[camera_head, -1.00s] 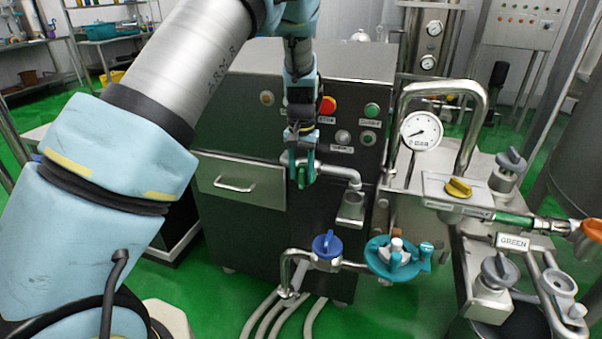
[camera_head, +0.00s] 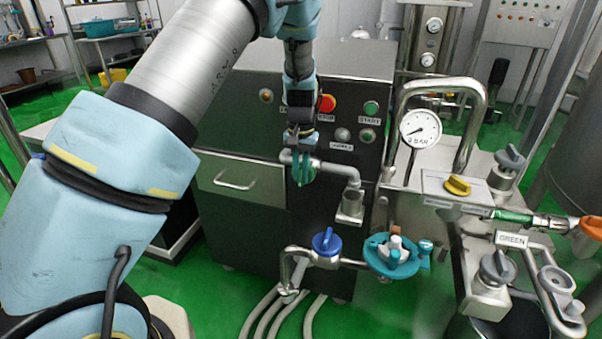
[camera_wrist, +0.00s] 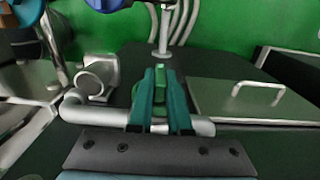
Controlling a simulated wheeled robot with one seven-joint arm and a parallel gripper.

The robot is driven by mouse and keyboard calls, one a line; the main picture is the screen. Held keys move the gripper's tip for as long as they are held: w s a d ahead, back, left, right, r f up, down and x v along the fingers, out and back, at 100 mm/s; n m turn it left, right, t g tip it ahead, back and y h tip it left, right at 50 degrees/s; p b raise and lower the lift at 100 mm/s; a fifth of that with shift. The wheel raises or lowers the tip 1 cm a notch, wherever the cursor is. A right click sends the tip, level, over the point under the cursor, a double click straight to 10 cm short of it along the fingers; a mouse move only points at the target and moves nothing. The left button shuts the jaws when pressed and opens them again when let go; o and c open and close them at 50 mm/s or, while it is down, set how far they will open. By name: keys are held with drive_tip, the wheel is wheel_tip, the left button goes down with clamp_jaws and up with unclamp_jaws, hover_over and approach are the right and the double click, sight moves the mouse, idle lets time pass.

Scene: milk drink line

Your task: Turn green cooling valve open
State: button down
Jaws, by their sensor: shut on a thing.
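The green valve handle (camera_wrist: 160,83) shows in the wrist view between the two teal fingers of my gripper (camera_wrist: 160,98). The fingers are closed on it. The handle sits on a horizontal steel pipe (camera_wrist: 98,118) and looks crosswise to that pipe in this view. In the head view my gripper (camera_head: 303,168) points down at the same pipe (camera_head: 333,169), in front of the dark machine cabinet. There the fingers largely hide the handle, so its exact angle is hard to tell.
The cabinet (camera_head: 262,180) with red and green buttons stands close behind my gripper. A blue valve (camera_head: 326,241) and a teal round fitting (camera_head: 392,255) sit lower right. A pressure gauge (camera_head: 420,128) and a yellow knob (camera_head: 457,186) are further right. Green floor is open at left.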

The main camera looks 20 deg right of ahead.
drive_tip(key=shift+b, duration=0.3)
drive_tip(key=shift+w+a+f+g+h+b, duration=0.1)
drive_tip(key=shift+w+a+g+h+b, duration=0.05)
drive_tip(key=shift+g+h+b, duration=0.4)
drive_tip(key=shift+w+a+f+g+h+b, duration=0.15)
drive_tip(key=shift+g+h+b, duration=0.25)
drive_tip(key=shift+b, duration=0.25)
drive_tip(key=g+h+b, duration=0.3)
drive_tip(key=shift+w+a+h, duration=0.1)
drive_tip(key=shift+w+h, duration=0.05)
drive_tip(key=shift+h, duration=0.1)
drive_tip(key=g+h+b, duration=0.2)
drive_tip(key=g+h, duration=0.1)
drive_tip(key=g+h+b, duration=0.1)
drive_tip(key=b, duration=0.1)
drive_tip(key=shift+w+a+f+h, duration=0.15)
drive_tip(key=shift+f+h, duration=0.2)
drive_tip(key=shift+h, duration=0.05)
drive_tip(key=shift+f+g+h+b, duration=0.15)
drive_tip(key=shift+g+h+b, duration=0.8)
drive_tip(key=shift+g, duration=0.3)
drive_tip(key=shift+g+h+b, duration=0.3)
drive_tip(key=shift+g+h, duration=0.1)
drive_tip(key=shift+h, duration=0.05)
drive_tip(key=c, duration=0.9)
unclamp_jaws()
drive_tip(key=shift+o, duration=0.2)
